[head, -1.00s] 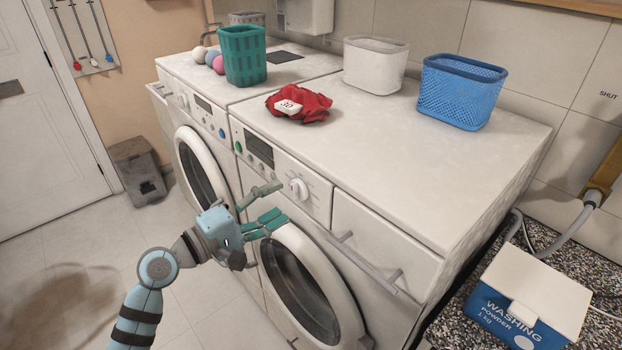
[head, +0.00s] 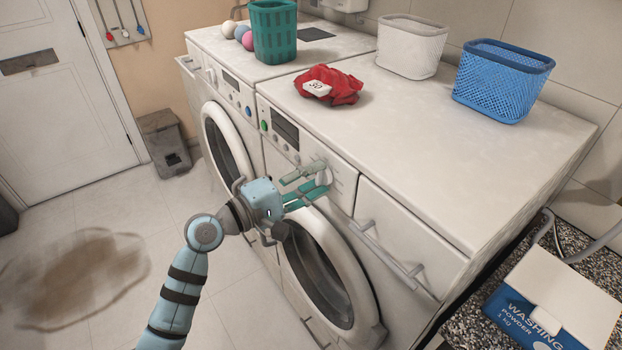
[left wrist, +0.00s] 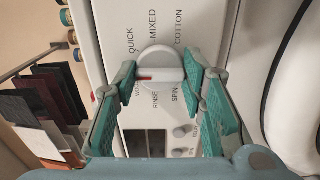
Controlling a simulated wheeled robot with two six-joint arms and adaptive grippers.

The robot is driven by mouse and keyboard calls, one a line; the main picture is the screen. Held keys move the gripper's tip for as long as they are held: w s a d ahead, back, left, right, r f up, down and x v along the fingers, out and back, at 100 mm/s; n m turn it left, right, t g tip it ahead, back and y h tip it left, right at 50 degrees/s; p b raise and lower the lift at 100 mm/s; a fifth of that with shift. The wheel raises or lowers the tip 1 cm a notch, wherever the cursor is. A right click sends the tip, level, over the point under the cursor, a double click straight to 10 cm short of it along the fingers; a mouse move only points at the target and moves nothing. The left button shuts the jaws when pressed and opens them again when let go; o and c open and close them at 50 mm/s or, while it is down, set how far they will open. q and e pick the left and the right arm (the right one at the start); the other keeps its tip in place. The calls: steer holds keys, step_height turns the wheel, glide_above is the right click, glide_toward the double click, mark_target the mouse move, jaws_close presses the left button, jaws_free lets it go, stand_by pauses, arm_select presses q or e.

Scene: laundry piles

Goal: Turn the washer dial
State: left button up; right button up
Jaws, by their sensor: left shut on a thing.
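The washer dial (left wrist: 160,62) is a round white knob with a red mark on the front panel of the nearer white washer (head: 440,145). In the left wrist view the red mark points left, near the word WOOL. QUICK, MIXED, COTTON, SPIN and RINSE are printed around the knob. My left gripper (left wrist: 160,76) is shut on the dial, one green finger on each side of it. In the head view the left gripper (head: 319,181) partly covers the dial (head: 325,176). My right gripper is not in view.
A red cloth (head: 345,82) with a white tag reading 30, a white basket (head: 411,50) and a blue basket (head: 503,85) stand on the machine top. A drawer handle (head: 390,250) juts out right of the dial. A washing powder box (head: 560,290) is at lower right.

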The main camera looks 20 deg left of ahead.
arm_select(q)
steer(key=m+b, duration=0.2)
steer(key=m, duration=0.1)
steer(key=shift+m, duration=0.4)
steer(key=m+b, duration=0.2)
steer(key=m, duration=0.1)
steer(key=shift+m, duration=0.3)
steer(key=m+b, duration=0.3)
steer(key=m, duration=0.1)
steer(key=shift+m, duration=0.3)
steer(key=shift+a+r+m+b, duration=0.15)
steer(key=shift+m+b, duration=0.9)
steer(key=shift+m, duration=0.85)
steer(key=o, duration=0.9)
steer(key=shift+o, duration=1.3)
steer(key=shift+w, duration=0.1)
